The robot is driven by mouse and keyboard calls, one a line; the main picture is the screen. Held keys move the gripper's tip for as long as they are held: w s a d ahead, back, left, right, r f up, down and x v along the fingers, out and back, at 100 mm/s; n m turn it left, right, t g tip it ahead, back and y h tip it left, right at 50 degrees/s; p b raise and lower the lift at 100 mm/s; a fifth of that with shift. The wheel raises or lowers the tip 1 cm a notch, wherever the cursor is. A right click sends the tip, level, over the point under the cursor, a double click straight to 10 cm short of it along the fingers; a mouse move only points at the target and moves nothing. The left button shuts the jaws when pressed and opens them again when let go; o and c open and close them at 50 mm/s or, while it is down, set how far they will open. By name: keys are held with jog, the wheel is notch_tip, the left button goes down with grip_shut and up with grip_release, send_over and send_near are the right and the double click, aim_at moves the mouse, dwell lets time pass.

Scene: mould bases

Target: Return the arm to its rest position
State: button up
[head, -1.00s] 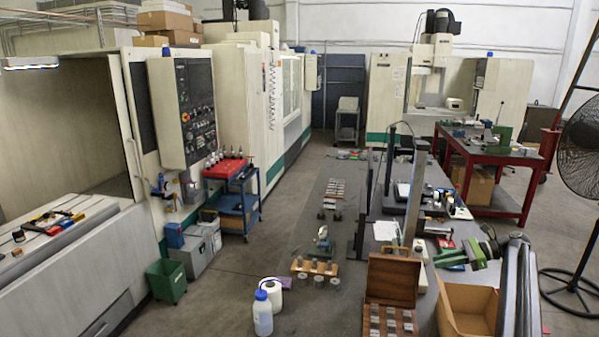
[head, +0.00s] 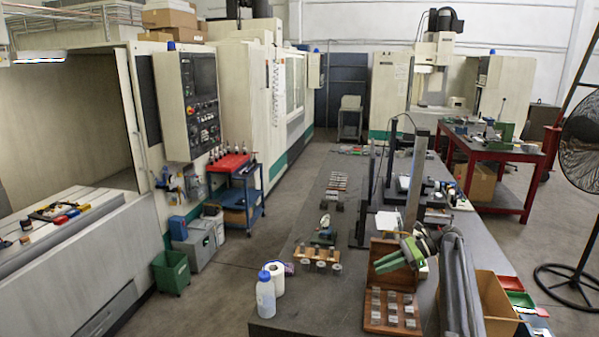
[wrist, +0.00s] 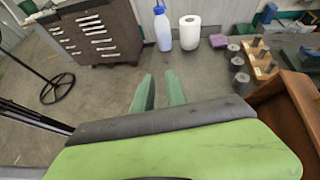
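My green gripper (head: 378,262) is at the right of the head view, above the dark workbench (head: 290,310) and in front of the open lid of a wooden case (head: 383,312). Its fingers point left and hold nothing. My dark arm link comes up from the lower right of the head view and covers part of the bench.
A white bottle (head: 265,295) and a paper roll (head: 277,278) stand at the bench's near left corner. A wooden block with pegs (head: 318,255) sits behind them. A cardboard box (head: 497,300) is right of my arm. A fan (head: 580,150) stands at far right.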

jog(key=s+a+f+n+g+h+b, duration=0.2)
jog(key=s+a+f+n+h+b, duration=0.35)
jog(key=s+a+f, duration=1.1)
jog(key=s+a+f+n+h+b, duration=0.1)
jog(key=s+f+n+h, duration=0.1)
jog(key=s+n+h, duration=0.4)
jog(key=s+d+f+n+t+h, duration=0.1)
jog(key=s+d+n+t, duration=0.1)
jog(key=d+n, duration=0.4)
jog(key=shift+s+d+f, duration=0.2)
jog(key=shift+s+d, duration=0.1)
jog(key=shift+s, duration=0.45)
